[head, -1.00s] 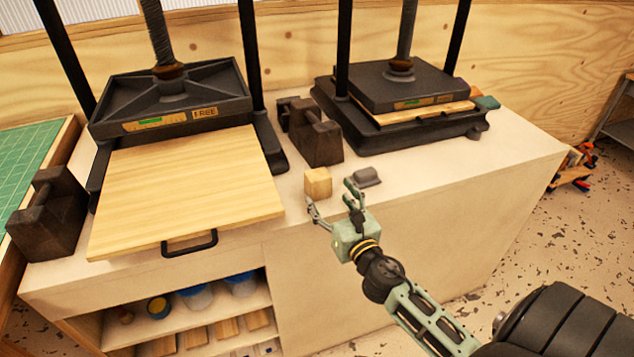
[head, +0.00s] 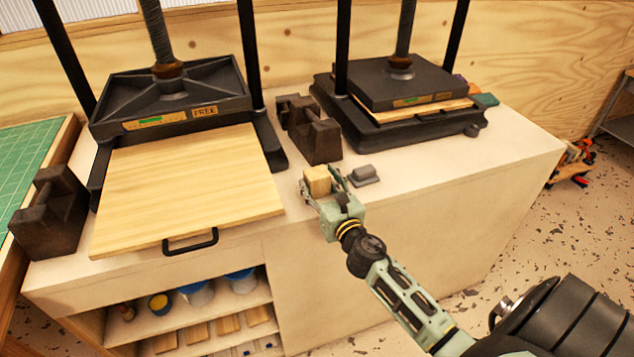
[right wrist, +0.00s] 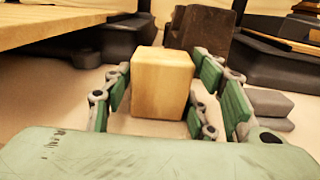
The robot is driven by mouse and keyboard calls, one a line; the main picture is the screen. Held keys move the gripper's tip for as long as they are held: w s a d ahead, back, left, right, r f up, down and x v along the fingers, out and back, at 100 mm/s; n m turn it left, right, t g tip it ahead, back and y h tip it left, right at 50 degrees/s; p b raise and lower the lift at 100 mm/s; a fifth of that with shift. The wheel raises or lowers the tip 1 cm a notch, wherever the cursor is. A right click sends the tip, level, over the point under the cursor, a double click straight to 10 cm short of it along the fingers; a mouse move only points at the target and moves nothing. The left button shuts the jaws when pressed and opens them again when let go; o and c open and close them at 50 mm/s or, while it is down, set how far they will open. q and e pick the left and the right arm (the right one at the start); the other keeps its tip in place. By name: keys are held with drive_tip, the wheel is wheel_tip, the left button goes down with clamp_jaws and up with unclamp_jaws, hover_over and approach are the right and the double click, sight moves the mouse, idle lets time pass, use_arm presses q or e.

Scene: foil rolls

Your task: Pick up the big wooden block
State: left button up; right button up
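The wooden block (head: 317,180) is a pale cube on the white counter top, between the left press's board and a small grey block. My right gripper (head: 324,187) reaches it from the front right. In the right wrist view the block (right wrist: 162,84) stands upright between the green-padded fingers (right wrist: 165,95) of the gripper. The fingers are spread, one side on each side of the block. A gap shows on the left; the right pads are close to the block, and I cannot tell whether they touch. My left gripper is not in view.
A small grey block (head: 364,175) sits just right of the gripper. Dark iron weights (head: 316,132) stand behind the wooden block. The left press's light board (head: 185,190) with a black handle is to the left. The counter's right part (head: 500,150) is clear.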

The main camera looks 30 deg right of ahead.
drive_tip(key=c, duration=0.7)
drive_tip(key=shift+c, duration=0.3)
drive_tip(key=shift+r, duration=0.1)
